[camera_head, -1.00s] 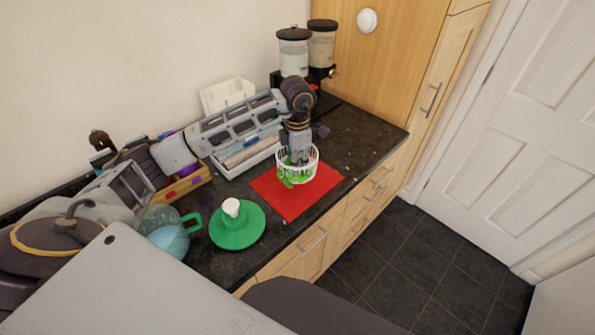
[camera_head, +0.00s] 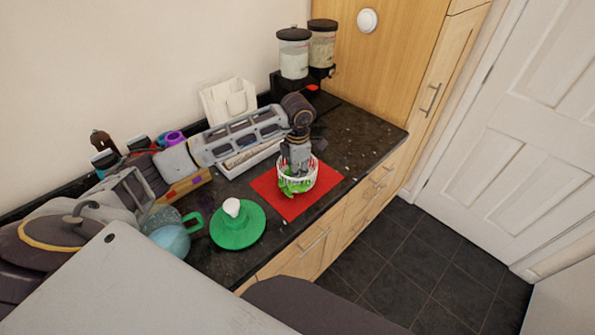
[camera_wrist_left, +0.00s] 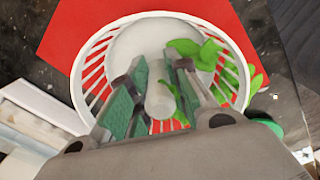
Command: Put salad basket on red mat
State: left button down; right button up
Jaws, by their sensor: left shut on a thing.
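The salad basket (camera_head: 312,182) is a white slatted bowl with green leaves (camera_head: 290,187) in it. It is upright over the red mat (camera_head: 284,206), at or very near its surface; I cannot tell if it touches. My left gripper (camera_head: 297,170) reaches down into the basket from above and is shut on it. In the left wrist view the basket (camera_wrist_left: 92,75) surrounds the fingers (camera_wrist_left: 158,98), which sit around its pale central post. Leaves (camera_wrist_left: 205,52) lie to the right of the fingers, and the red mat (camera_wrist_left: 65,30) shows beyond the rim. My right gripper is not in view.
A green lid (camera_head: 238,232) with a white knob lies left of the mat. A teal-tinted clear jug (camera_head: 170,238) stands further left. A white tray (camera_head: 250,160), a wooden box (camera_head: 190,185) and dispensers (camera_head: 294,55) line the back. Counter right of the mat is clear.

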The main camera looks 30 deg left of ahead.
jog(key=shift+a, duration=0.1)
pick_arm(q)
jog(key=shift+f, duration=0.1)
jog(key=c, duration=1.3)
grip_release()
jog(key=shift+r, duration=0.2)
notch_tip(320, 180, up, 11)
jog(key=shift+f+b, duration=0.2)
jog(key=shift+b, duration=0.55)
jog(key=shift+r, duration=0.65)
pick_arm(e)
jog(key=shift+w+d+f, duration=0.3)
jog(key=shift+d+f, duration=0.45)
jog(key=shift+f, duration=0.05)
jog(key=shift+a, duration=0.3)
